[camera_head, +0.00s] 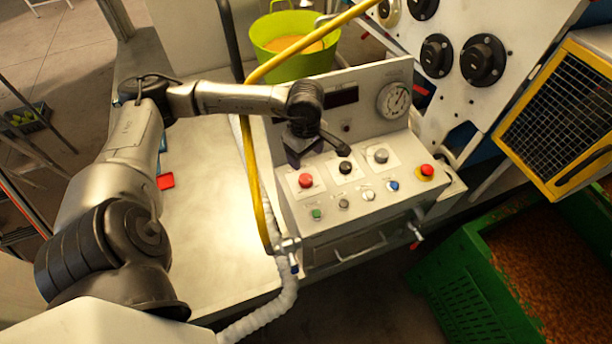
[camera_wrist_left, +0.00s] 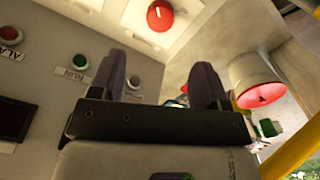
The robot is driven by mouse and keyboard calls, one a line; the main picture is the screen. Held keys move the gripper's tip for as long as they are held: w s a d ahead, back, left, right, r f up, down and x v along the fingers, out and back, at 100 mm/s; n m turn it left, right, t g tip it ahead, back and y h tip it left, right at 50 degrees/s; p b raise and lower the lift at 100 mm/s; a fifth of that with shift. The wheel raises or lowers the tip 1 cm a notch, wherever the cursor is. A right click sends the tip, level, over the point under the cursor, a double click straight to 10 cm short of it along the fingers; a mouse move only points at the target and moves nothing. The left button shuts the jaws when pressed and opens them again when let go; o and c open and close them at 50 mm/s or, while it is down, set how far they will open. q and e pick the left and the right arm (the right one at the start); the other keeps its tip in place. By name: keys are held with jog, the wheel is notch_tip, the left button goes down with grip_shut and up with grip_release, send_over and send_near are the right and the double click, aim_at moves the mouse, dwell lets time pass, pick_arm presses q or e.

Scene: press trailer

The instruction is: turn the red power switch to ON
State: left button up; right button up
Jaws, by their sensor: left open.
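The red power switch (camera_head: 305,181) is a round red knob on a white plate at the left of the sloped control panel (camera_head: 330,212). My right gripper is not in view.
A black knob (camera_head: 345,167), a grey knob (camera_head: 381,156) and a red button on yellow (camera_head: 426,170) share the panel. A yellow pipe (camera_head: 252,180) and pale hose (camera_head: 262,318) run along its left. A green bucket (camera_head: 262,50) stands behind. A green crate (camera_head: 460,290) is right.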

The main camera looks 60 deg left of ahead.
aim_at(306, 178)
pick_arm(q)
notch_tip(306, 178, down, 10)
jog(key=shift+f+p, duration=0.25)
jog(key=shift+p, duration=0.3)
jog(key=c, duration=0.9)
jog(key=shift+f+m+b, duration=0.1)
jog(key=shift+m+b, duration=0.2)
jog(key=shift+b, duration=0.25)
jog(key=m+b, duration=0.8)
jog(key=b, duration=0.1)
jog(key=shift+f+b, duration=0.1)
jog(key=shift+b, duration=0.3)
jog(key=m+b, duration=0.3)
jog(key=m, duration=0.1)
jog(key=shift+m, duration=0.4)
jog(key=shift+r+m+b, duration=0.15)
jog(key=shift+m+b, duration=0.65)
jog(key=shift+m, duration=0.35)
jog(key=shift+r+m+b, duration=0.1)
jog(key=shift+m+b, duration=0.65)
jog(key=shift+m, duration=0.4)
